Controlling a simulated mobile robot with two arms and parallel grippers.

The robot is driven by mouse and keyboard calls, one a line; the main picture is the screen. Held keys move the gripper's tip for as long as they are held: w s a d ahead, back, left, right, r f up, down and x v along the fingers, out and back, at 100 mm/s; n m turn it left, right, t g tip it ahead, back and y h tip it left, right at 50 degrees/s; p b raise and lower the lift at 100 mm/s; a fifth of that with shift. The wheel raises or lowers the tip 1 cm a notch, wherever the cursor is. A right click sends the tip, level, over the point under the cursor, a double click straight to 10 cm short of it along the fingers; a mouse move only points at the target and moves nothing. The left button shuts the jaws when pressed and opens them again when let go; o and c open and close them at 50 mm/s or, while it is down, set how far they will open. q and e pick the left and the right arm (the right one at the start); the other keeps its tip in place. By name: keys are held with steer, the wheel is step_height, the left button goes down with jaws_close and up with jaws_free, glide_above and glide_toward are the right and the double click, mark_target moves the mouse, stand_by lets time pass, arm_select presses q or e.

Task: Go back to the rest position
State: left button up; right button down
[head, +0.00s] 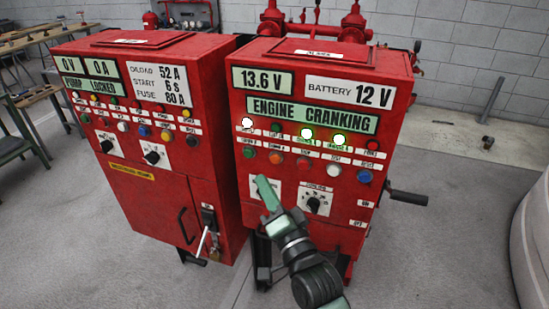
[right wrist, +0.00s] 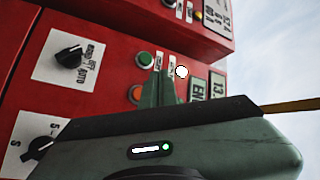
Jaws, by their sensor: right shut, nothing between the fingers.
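My right gripper (head: 263,186) is shut and empty in front of the right red panel (head: 232,160). Its green fingers cover part of a white plate on that panel. A black selector knob (head: 314,205) shows just right of the gripper. In the right wrist view the shut fingers (right wrist: 163,78) point up at the panel, near a green button (right wrist: 145,59) and an orange button (right wrist: 135,94). I cannot tell whether they touch the panel. A black selector knob (right wrist: 69,57) shows at upper left there. My left gripper is not in view.
The left red panel (head: 120,215) has a door with a lever handle (head: 202,240). The right panel reads "ENGINE CRANKING" (head: 312,114) with several lamps lit. A black crank handle (head: 408,197) sticks out on its right side. A grey cylinder (head: 535,235) stands at far right.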

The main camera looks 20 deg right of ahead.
stand_by(0.5)
